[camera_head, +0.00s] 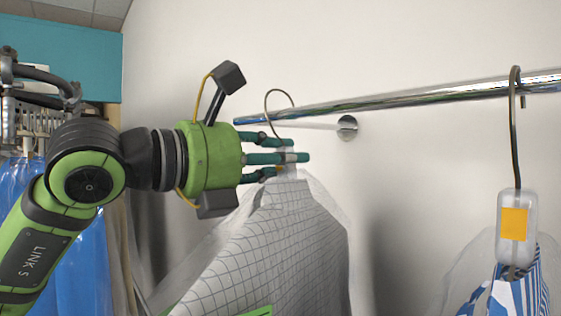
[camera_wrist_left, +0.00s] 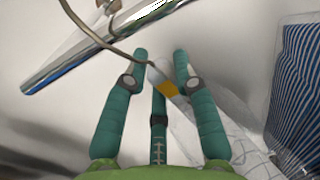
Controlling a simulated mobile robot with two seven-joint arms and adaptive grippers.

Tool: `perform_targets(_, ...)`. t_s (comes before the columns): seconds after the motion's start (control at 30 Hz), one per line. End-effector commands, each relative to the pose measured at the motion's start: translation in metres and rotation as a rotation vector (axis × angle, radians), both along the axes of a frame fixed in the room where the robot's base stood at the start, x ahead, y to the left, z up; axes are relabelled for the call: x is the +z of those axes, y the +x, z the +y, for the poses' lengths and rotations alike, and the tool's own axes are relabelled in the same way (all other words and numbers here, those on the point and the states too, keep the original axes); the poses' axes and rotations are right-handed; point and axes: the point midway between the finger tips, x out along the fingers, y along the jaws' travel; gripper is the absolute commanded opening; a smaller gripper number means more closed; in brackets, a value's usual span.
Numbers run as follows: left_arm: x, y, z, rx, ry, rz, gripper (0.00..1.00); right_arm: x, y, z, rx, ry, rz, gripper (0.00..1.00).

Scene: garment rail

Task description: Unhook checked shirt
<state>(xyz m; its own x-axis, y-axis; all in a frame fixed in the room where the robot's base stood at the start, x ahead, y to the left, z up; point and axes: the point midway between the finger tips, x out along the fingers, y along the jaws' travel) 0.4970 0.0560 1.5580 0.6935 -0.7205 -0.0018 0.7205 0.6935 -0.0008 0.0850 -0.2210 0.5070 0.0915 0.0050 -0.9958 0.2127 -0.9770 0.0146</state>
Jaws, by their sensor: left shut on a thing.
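The checked shirt (camera_head: 270,235), white with grey lines under a clear cover, hangs below my left gripper (camera_head: 298,150) in the head view. My left gripper's green fingers are shut on the neck of its hanger, and a pale tag with an orange patch (camera_wrist_left: 167,88) shows between the fingers in the left wrist view (camera_wrist_left: 160,62). The hanger's wire hook (camera_head: 266,103) rises above the fingers near the left end of the rail (camera_head: 390,101). In the wrist view the hook (camera_wrist_left: 100,43) crosses the rail (camera_wrist_left: 70,68); I cannot tell whether it bears on it. My right gripper is out of view.
A second hanger (camera_head: 514,130) with an orange-marked tag and a blue-striped shirt (camera_head: 528,292) hangs at the right of the rail. Striped cloth (camera_wrist_left: 297,85) also shows in the wrist view. A round wall mount (camera_head: 347,127) sits behind the rail. Blue covered garments (camera_head: 65,240) are at left.

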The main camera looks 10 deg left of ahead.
Motion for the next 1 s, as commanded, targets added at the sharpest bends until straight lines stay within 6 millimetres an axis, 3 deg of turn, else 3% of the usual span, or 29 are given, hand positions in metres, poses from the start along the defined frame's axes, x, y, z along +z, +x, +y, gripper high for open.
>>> perform_targets(0.33,0.002,-0.002,0.001,0.000,-0.004,-0.003,0.00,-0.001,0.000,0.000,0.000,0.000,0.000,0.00)
perform_targets(1.0,0.001,-0.029,0.030,0.000,-0.004,-0.004,0.00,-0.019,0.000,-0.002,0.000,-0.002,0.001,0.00)
